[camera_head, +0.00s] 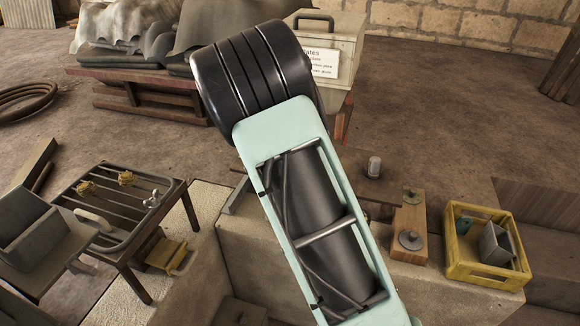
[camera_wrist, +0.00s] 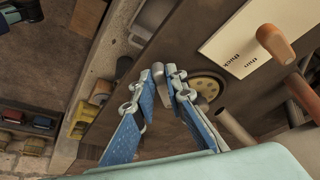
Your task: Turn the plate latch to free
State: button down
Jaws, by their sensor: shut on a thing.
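In the wrist view, my gripper (camera_wrist: 166,74) has its two blue-padded fingers drawn together at the tips. They are shut on a small grey metal piece (camera_wrist: 165,89), which I take for the plate latch. The fingers hide most of it, so its angle is unclear. Just right of the tips is a round brass-coloured disc (camera_wrist: 211,84) on a dark brown panel (camera_wrist: 190,38). A cream label (camera_wrist: 245,38) with upside-down lettering sits above the disc. In the head view my arm covers the work spot, and neither gripper nor latch shows.
An orange-brown handle (camera_wrist: 275,43) and a brown rod (camera_wrist: 235,128) stick out right of my fingers. In the head view, a yellow crate (camera_head: 486,246) and a wooden block (camera_head: 408,229) stand right of my arm. A metal-topped table (camera_head: 122,205) stands left.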

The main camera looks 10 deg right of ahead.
jog(key=m, duration=0.2)
jog(key=w+m+g+p, duration=0.1)
jog(key=m+g+p, duration=0.1)
jog(key=m, duration=0.1)
jog(key=shift+w+a+m, duration=0.15)
jog(key=shift+w+m, duration=0.15)
jog(key=shift+w, duration=0.05)
jog(key=shift+w+m+g+p, duration=0.3)
jog(key=shift+m+g+p, duration=0.25)
jog(key=shift+m, duration=0.5)
jog(key=shift+w+m+g+p, duration=0.35)
jog(key=shift+m+p, duration=0.35)
jog(key=shift+m, duration=0.35)
jog(key=c, duration=1.9)
grip_release()
jog(key=shift+d, duration=0.2)
jog(key=shift+c, duration=0.2)
jog(key=v, duration=0.7)
jog(key=shift+r, duration=0.25)
